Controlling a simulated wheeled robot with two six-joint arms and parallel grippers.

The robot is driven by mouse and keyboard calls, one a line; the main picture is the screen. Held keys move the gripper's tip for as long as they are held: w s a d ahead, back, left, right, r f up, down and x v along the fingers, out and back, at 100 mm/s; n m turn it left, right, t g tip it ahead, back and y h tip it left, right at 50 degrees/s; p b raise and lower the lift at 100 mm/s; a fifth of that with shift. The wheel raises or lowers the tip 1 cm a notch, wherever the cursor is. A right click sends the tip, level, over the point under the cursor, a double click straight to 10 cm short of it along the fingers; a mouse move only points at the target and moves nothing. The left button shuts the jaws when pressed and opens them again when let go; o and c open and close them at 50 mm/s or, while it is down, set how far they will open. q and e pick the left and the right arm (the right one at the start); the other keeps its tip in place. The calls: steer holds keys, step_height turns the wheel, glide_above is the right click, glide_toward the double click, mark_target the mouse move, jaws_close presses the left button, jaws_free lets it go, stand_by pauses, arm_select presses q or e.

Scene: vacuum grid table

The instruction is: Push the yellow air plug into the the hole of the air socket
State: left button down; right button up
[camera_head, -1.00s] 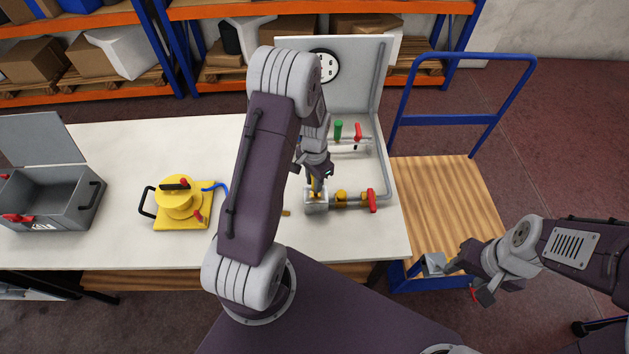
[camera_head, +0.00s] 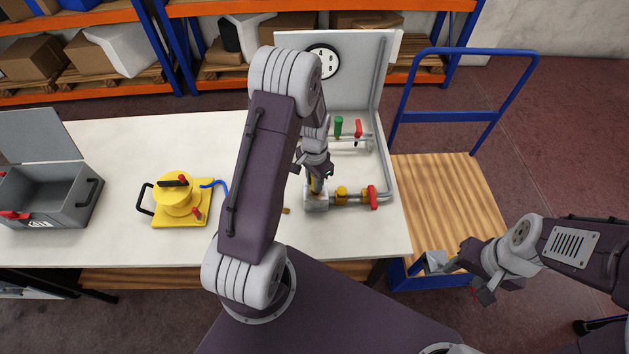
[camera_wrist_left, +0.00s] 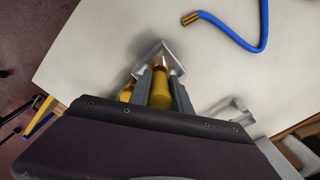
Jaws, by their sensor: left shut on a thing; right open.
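My left gripper (camera_head: 317,189) points down over the grey metal air socket block (camera_head: 316,204) on the white table. In the left wrist view its two grey fingers (camera_wrist_left: 161,88) are shut on the yellow air plug (camera_wrist_left: 159,95). The plug's narrow front end is at the bright metal socket block (camera_wrist_left: 175,59). I cannot tell how deep the tip sits in the hole, since the fingers and plug cover it. My right gripper (camera_head: 459,275) is open and empty, off to the right by the cart.
A pipe with a yellow fitting (camera_head: 341,195) and red valve handle (camera_head: 373,197) runs right from the socket. A white panel with a gauge (camera_head: 323,63) stands behind. A yellow pump (camera_head: 180,203) with a blue hose and a grey open case (camera_head: 50,197) stand left.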

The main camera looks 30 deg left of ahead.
arm_select(q)
steer(key=shift+f, duration=0.45)
steer(key=c, duration=1.1)
jaws_free()
step_height(320, 180, up, 9)
steer(key=shift+r+b, duration=0.1)
steer(key=shift+b, duration=0.85)
